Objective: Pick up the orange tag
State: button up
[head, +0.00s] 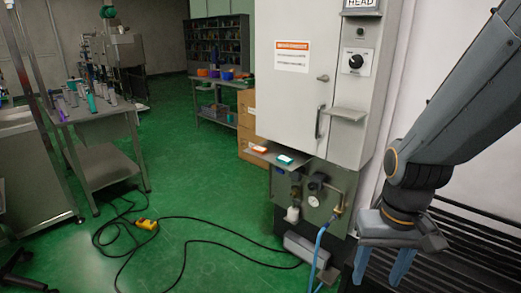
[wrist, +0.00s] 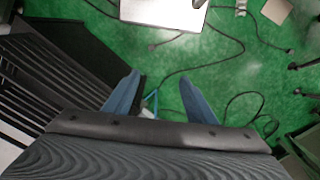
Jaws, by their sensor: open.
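The orange tag (head: 260,149) lies on a small shelf (head: 272,155) at the lower front of the grey machine cabinet in the head view. A teal tag (head: 285,159) lies to its right on the same shelf. My gripper (head: 384,268) is at the lower right of the head view, pointing down, to the right of and apart from the shelf. In the wrist view my gripper (wrist: 160,95) has its two blue fingers spread, with nothing between them. I cannot make out the orange tag in the wrist view.
The cabinet (head: 300,85) has a door handle and a small ledge (head: 347,113) jutting out. Hoses and a gauge sit below the shelf. Black cables and a yellow box (head: 146,224) lie on the green floor. A metal table (head: 95,112) with several bottles stands left.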

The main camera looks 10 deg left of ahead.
aim_at(259, 149)
jog(key=u, duration=1.2)
jog(key=i, duration=2.6)
jog(key=z, duration=1.8)
